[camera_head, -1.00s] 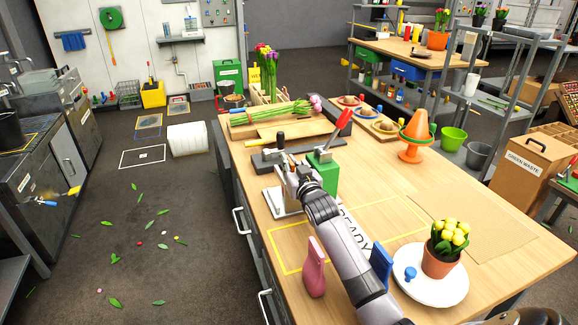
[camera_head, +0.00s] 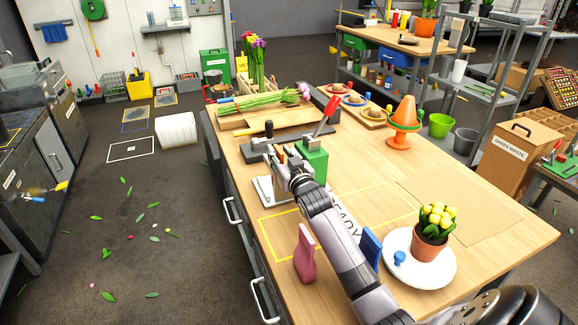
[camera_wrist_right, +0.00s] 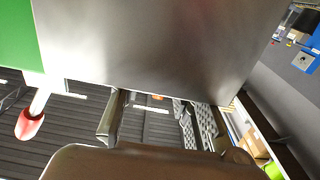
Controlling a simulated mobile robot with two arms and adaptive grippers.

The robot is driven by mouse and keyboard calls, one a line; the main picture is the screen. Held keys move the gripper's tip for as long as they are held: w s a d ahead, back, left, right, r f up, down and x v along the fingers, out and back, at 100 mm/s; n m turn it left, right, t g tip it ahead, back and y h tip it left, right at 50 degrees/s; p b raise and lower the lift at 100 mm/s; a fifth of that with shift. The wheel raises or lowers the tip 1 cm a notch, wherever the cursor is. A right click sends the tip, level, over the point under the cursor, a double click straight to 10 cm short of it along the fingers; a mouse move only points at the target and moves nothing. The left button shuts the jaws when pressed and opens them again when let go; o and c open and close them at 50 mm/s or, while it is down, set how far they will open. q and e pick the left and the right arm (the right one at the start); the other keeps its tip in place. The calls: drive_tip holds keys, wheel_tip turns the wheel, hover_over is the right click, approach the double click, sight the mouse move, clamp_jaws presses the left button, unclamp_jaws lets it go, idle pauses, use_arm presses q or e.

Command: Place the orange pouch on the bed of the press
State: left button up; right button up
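The press (camera_head: 313,160) has a green body, a red-tipped lever and a pale metal base (camera_head: 268,190), and stands on the wooden table. My right gripper (camera_head: 284,160) is at the front left of the press, over its base. In the right wrist view its two fingers (camera_wrist_right: 160,122) stand apart with a gap between them. A broad grey metal surface (camera_wrist_right: 150,45) fills the view close above the fingers. A small orange-brown patch shows near the fingertips in the head view; I cannot tell whether it is the orange pouch. My left gripper is out of view.
A pink pouch-like item (camera_head: 305,258) and a blue one (camera_head: 370,248) stand near the table's front. A white plate (camera_head: 440,275) with potted yellow tulips (camera_head: 432,240) is at right. A yellow-outlined area is partly clear.

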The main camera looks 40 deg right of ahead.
drive_tip(key=v, duration=1)
drive_tip(key=shift+s, duration=0.2)
drive_tip(key=shift+a+r, duration=0.1)
drive_tip(key=shift+r, duration=0.1)
